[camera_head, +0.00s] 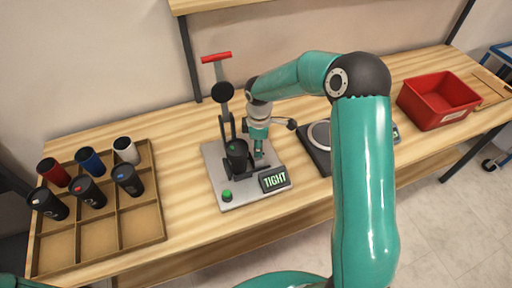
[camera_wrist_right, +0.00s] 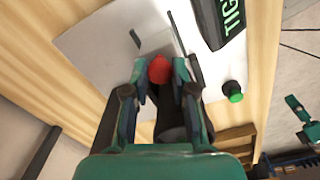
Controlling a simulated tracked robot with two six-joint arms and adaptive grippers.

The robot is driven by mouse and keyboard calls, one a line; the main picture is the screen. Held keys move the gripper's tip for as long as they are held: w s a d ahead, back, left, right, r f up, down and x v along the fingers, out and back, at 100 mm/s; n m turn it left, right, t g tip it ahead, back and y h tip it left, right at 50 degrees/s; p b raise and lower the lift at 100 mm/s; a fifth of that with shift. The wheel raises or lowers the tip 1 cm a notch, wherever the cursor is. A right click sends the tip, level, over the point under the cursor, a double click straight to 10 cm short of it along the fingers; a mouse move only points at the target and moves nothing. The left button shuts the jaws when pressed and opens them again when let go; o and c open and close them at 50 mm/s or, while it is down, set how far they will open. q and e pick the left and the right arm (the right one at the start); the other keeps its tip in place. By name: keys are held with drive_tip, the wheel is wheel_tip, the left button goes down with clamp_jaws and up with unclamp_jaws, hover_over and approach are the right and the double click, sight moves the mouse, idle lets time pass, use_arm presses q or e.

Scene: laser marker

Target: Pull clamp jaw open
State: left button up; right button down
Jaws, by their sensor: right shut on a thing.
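The laser marker's clamp fixture has a light grey base plate (camera_head: 222,188) on the wooden bench. A black tumbler (camera_head: 237,157) stands upright in it. My right gripper (camera_head: 259,150) points down on the tumbler's right side. In the right wrist view the right gripper (camera_wrist_right: 159,78) is shut on a red knob (camera_wrist_right: 159,69), which I take to be the clamp jaw's. The fingers hide most of the jaw. A dark cylinder (camera_wrist_right: 171,118) lies just below the knob in that view. The display (camera_head: 274,179) reads TIGHT. My left gripper is not in view.
A wooden tray (camera_head: 155,203) with several tumblers is at the left. A red-handled lever (camera_head: 216,57) rises behind the fixture. A green button (camera_head: 227,195) is on the plate's front. A dark flat device (camera_head: 318,150) and a red bin (camera_head: 437,100) are to the right.

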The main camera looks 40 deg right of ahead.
drive_tip(key=c, duration=0.9)
unclamp_jaws()
drive_tip(key=shift+d, duration=0.3)
drive_tip(key=shift+c, duration=0.2)
drive_tip(key=shift+a, duration=0.1)
drive_tip(key=shift+r, duration=0.1)
wheel_tip(320, 180, up, 12)
